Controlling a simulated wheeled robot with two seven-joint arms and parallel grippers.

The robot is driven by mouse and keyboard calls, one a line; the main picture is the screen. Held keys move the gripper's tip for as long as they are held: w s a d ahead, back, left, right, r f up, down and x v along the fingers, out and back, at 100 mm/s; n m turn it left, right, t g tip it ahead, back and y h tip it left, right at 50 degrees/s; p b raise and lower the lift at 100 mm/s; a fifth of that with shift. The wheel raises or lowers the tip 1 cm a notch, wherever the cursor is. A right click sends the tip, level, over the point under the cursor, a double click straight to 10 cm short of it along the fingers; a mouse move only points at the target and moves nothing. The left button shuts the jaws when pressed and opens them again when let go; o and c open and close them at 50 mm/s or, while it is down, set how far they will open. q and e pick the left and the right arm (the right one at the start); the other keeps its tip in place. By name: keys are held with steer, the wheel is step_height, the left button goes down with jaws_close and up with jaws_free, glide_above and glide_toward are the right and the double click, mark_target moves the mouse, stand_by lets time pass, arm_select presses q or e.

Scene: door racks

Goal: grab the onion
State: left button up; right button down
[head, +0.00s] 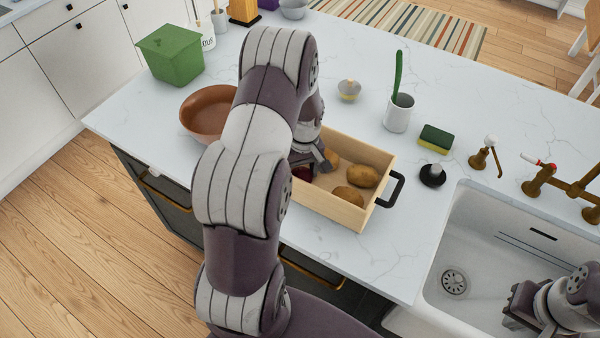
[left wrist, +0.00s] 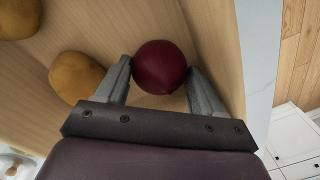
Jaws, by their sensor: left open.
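A dark red onion (left wrist: 160,66) lies in the wooden box (head: 345,212), by a side wall. In the head view only a sliver of the onion (head: 302,174) shows below my left gripper (head: 312,162). My left gripper is open, reaching down into the box. In the left wrist view its fingers stand on either side of the onion, with the onion's near part between them. I cannot tell if they touch it. My right gripper (head: 518,305) is over the sink at the lower right; its jaws are not clear.
Several brown potatoes (head: 362,176) lie in the box, one (left wrist: 78,78) close beside my left finger. The box has a black handle (head: 391,189). A brown bowl (head: 207,111) stands to the left, a white cup (head: 398,115) behind, the sink (head: 480,262) to the right.

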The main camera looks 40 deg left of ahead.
arm_select(q)
steer(key=shift+d+r, duration=0.1)
steer(key=shift+d, duration=0.15)
steer(key=shift+c, duration=0.7)
steer(key=c, duration=0.6)
steer(key=shift+a, duration=0.1)
arm_select(e)
steer(key=shift+s+d, duration=0.1)
steer(key=shift+d, duration=0.1)
